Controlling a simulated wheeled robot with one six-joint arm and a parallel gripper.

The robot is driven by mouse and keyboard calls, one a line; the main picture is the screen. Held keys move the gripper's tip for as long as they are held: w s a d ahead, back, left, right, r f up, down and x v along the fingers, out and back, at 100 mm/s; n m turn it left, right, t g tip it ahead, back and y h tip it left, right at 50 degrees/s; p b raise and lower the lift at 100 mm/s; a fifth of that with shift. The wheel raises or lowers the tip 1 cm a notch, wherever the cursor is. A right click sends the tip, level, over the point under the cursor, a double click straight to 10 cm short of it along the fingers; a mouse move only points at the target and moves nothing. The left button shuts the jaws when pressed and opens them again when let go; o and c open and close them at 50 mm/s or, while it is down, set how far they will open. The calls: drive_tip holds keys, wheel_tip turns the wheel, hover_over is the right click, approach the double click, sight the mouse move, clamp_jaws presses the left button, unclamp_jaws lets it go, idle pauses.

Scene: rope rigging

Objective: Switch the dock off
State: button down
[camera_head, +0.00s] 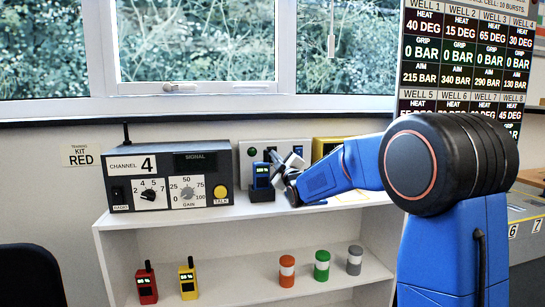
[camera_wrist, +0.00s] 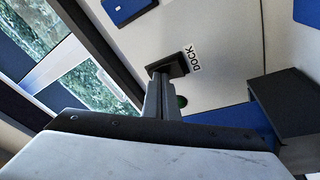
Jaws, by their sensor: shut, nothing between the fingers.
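The grey wall panel (camera_head: 245,172) stands behind the shelf top, with a green lamp (camera_head: 252,151) at its upper left. In the wrist view the panel carries a black switch (camera_wrist: 181,64) beside a DOCK label (camera_wrist: 192,58), with the green lamp (camera_wrist: 182,101) nearby. My gripper (camera_head: 276,160) is shut and empty, in front of the panel. In the wrist view its fingertips (camera_wrist: 161,76) overlap the switch's edge; I cannot tell whether they touch it. The switch's lever position is hidden. A blue handheld radio (camera_head: 262,178) stands in a black cradle (camera_head: 262,194) just left of my gripper.
A large grey radio set (camera_head: 170,178) stands left on the white shelf (camera_head: 250,213). A yellow box (camera_head: 325,147) is behind my arm. Red (camera_head: 147,284) and yellow (camera_head: 188,279) handhelds and orange, green and grey canisters (camera_head: 287,271) stand on the lower shelf.

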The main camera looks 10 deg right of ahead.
drive_tip(key=shift+r, duration=0.1)
idle(0.7)
drive_tip(key=s+r, duration=0.1)
drive_tip(key=s, duration=0.2)
drive_tip(key=s+r, duration=0.1)
drive_tip(key=shift+s+r, duration=0.3)
drive_tip(key=shift+s, duration=0.1)
idle(0.3)
drive_tip(key=s+d+f+m+g+h, duration=0.1)
drive_tip(key=s+f+m+g, duration=0.3)
drive_tip(key=s+f, duration=0.5)
drive_tip(key=s+d+f+m+g+h, duration=0.1)
drive_tip(key=s+d+f+m+g, duration=0.2)
drive_tip(key=s, duration=2.4)
drive_tip(key=s+d+f+m+g+h, duration=0.1)
drive_tip(key=s+f+m+g, duration=0.4)
drive_tip(key=s+f, duration=1)
drive_tip(key=s+d+g, duration=0.1)
drive_tip(key=s+g, duration=0.2)
drive_tip(key=shift+s+d+f+m+g, duration=0.3)
drive_tip(key=shift+s+d+f+m, duration=0.05)
drive_tip(key=shift+f+m, duration=0.05)
